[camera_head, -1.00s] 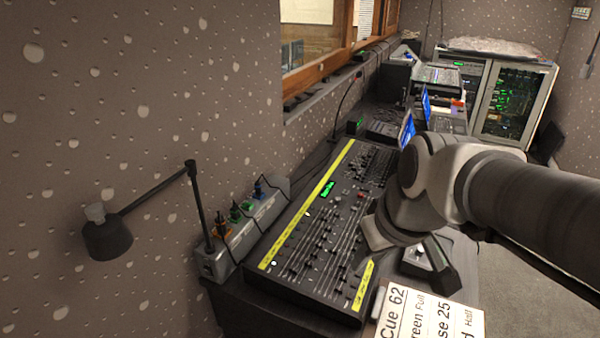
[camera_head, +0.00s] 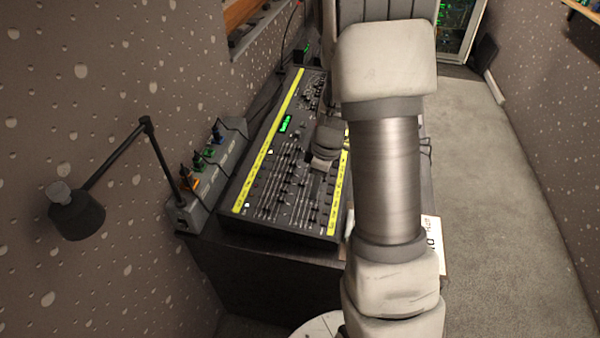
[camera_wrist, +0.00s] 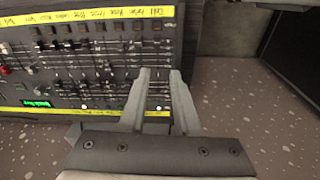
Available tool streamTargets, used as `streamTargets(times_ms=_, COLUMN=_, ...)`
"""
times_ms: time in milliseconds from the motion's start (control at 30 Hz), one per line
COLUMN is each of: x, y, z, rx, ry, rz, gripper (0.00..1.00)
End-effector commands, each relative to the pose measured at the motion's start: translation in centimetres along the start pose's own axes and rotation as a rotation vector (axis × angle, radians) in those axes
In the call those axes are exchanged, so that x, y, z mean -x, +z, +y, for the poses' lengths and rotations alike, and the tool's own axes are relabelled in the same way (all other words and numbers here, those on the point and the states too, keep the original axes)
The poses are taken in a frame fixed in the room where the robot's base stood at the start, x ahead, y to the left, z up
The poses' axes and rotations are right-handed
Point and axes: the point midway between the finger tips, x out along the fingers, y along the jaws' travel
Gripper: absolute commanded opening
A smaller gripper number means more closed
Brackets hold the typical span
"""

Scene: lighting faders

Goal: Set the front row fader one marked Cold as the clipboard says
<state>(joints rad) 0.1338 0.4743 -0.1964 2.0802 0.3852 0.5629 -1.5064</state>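The lighting desk (camera_head: 285,185) has rows of faders between yellow label strips. In the wrist view the desk (camera_wrist: 60,88) shows with a yellow strip at the top, and the label Cold (camera_wrist: 157,11) stands at its right end. My gripper (camera_wrist: 160,73) is open, its two fingers apart over the fader rows near the Cold end. Nothing shows held between them. I cannot tell whether they touch a fader knob. The clipboard (camera_head: 433,250) lies at the desk's near right, mostly hidden behind my arm; its writing is not readable now.
A grey socket box (camera_head: 210,180) with coloured plugs stands along the desk's left side. A black lamp (camera_head: 78,212) on a jointed arm sticks out there. Grey carpet (camera_head: 490,170) is clear to the right. My arm hides the desk's far right.

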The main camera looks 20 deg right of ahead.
Motion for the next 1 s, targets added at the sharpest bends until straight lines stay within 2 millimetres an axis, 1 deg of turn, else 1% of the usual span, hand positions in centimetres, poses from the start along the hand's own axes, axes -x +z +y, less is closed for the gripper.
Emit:
streamTargets(times_ms=33, x=-1.0, y=0.6, z=0.3, rx=0.019, ry=-0.010, rz=-0.012, gripper=0.31)
streamTargets(times_ms=100, x=-2.2, y=1.2, z=0.7, rx=0.050, ry=-0.019, rz=-0.024, gripper=0.31)
streamTargets(times_ms=267, x=-3.7, y=1.9, z=1.2, rx=0.090, ry=-0.027, rz=-0.038, gripper=0.31)
streamTargets(times_ms=567, x=-5.1, y=2.1, z=1.2, rx=0.100, ry=-0.029, rz=-0.040, gripper=0.31)
streamTargets(times_ms=767, x=-7.0, y=2.2, z=1.1, rx=0.100, ry=-0.029, rz=-0.041, gripper=0.31)
streamTargets(times_ms=967, x=-9.5, y=2.3, z=1.1, rx=0.099, ry=-0.029, rz=-0.041, gripper=0.31)
streamTargets(times_ms=1000, x=-10.1, y=2.3, z=1.1, rx=0.099, ry=-0.028, rz=-0.039, gripper=0.31)
